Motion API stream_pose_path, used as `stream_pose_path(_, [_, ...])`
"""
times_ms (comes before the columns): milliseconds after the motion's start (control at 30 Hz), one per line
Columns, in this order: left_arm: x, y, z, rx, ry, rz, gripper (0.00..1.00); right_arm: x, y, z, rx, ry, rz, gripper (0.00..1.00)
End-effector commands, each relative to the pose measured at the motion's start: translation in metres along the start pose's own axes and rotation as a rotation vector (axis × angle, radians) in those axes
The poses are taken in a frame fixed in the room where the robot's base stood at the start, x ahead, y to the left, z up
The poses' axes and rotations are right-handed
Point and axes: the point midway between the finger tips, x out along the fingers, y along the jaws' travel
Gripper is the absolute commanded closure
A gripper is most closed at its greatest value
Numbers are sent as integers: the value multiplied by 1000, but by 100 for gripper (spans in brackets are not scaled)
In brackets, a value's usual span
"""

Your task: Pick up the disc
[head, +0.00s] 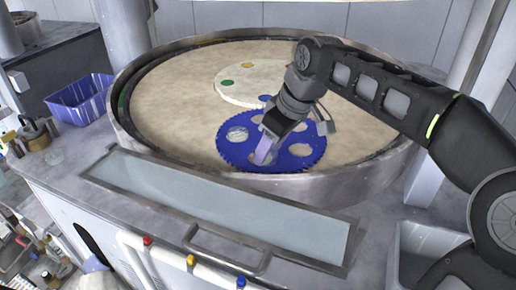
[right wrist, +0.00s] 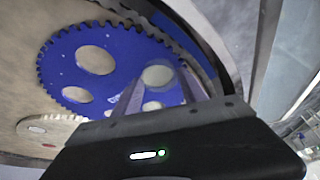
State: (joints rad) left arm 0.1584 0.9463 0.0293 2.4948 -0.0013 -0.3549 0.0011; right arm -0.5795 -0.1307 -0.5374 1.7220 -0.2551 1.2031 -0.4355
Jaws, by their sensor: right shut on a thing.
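A blue toothed carrier (head: 228,151) with round holes lies on the large beige platen (head: 165,105). It also shows in the right wrist view (right wrist: 62,72). My right gripper (head: 265,153) reaches down over the carrier's front part, fingers pointing down. In the right wrist view a clear, greyish disc (right wrist: 158,76) shows between the two fingers, over the blue carrier. My right gripper is shut on it; the arm hides part of the carrier in the head view. One carrier hole at the left has a glassy look. My left gripper is not in view.
A cream round plate (head: 232,92) with coloured dots lies on the platen behind the carrier. A raised metal rim (head: 135,128) surrounds the platen. A blue basket (head: 80,99) stands at the left. A glass-topped panel (head: 215,198) with a handle lies in front.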

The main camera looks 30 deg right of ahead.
Motion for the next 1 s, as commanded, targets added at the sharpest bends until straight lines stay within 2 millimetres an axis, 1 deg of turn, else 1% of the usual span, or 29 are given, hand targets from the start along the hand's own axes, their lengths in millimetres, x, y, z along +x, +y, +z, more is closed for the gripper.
stream_pose_path(33, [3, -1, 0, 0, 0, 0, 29, -10, 1, 6, 1, 10, 0, 100])
stream_pose_path(200, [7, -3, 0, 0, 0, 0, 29, -40, 1, 31, 1, 13, 3, 100])
stream_pose_path(367, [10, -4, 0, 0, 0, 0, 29, -64, 1, 51, 1, 12, 4, 100])
stream_pose_path(400, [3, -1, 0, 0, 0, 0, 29, -73, 1, 54, 3, 11, 4, 100])
stream_pose_path(433, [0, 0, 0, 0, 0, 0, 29, -76, 1, 56, 3, 10, 3, 100])
stream_pose_path(533, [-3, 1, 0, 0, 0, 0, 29, -82, 1, 62, 1, 11, 4, 100])
stream_pose_path(667, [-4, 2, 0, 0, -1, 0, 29, -85, 1, 67, 0, 10, 4, 100])
stream_pose_path(1000, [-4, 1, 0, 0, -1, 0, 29, -85, 1, 67, -1, 11, 4, 100])
